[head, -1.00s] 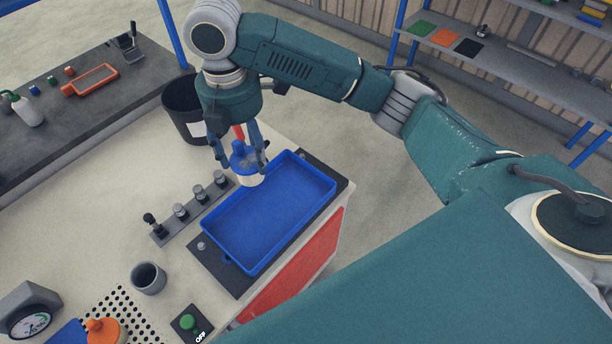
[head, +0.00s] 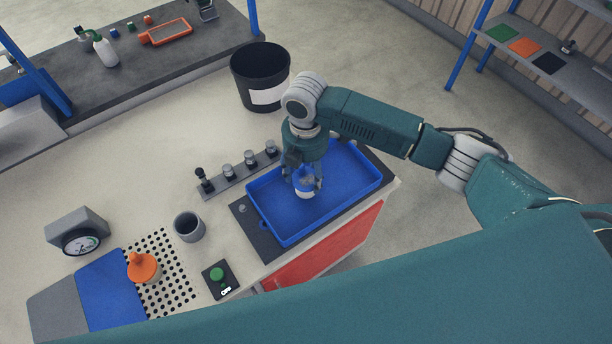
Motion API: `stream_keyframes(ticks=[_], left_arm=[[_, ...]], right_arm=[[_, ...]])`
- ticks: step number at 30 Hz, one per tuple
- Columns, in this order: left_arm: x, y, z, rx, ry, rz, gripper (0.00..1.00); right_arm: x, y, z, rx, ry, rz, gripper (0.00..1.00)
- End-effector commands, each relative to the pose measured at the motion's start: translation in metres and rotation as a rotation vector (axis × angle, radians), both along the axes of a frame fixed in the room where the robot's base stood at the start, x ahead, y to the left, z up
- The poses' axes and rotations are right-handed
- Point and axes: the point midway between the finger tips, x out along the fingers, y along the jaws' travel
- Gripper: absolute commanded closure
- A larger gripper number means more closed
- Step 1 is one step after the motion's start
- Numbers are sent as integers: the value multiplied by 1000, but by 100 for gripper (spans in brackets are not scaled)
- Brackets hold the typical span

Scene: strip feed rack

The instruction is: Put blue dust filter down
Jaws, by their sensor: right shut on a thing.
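The blue dust filter (head: 304,187), blue with a white lower part, is held in my right gripper (head: 305,182). The gripper is shut on it and points down over the blue tray (head: 346,204), left of the tray's middle. I cannot tell whether the filter touches the tray floor. The gripper and wrist hide part of the filter and the tray's back edge. My left gripper is not in view.
A grey cup (head: 189,227), an orange-topped container (head: 143,267) on a perforated plate, a green button box (head: 219,278) and a gauge (head: 79,236) stand to the left. A black bin (head: 259,77) stands behind.

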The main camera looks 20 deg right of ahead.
Motion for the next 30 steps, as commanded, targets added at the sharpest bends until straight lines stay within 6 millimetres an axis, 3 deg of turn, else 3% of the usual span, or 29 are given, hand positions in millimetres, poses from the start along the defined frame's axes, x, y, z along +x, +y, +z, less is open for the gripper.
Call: stream_keyframes(ticks=[6,17,18,20,30], left_arm=[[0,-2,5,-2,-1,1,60],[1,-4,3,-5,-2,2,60],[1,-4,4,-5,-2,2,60],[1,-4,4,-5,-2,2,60],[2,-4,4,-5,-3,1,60]], right_arm=[[0,1,-24,1,-1,0,71],[0,1,-28,1,0,0,71],[0,0,-28,0,0,0,36],[0,0,-27,0,0,0,24],[0,0,-25,0,-1,0,23]])
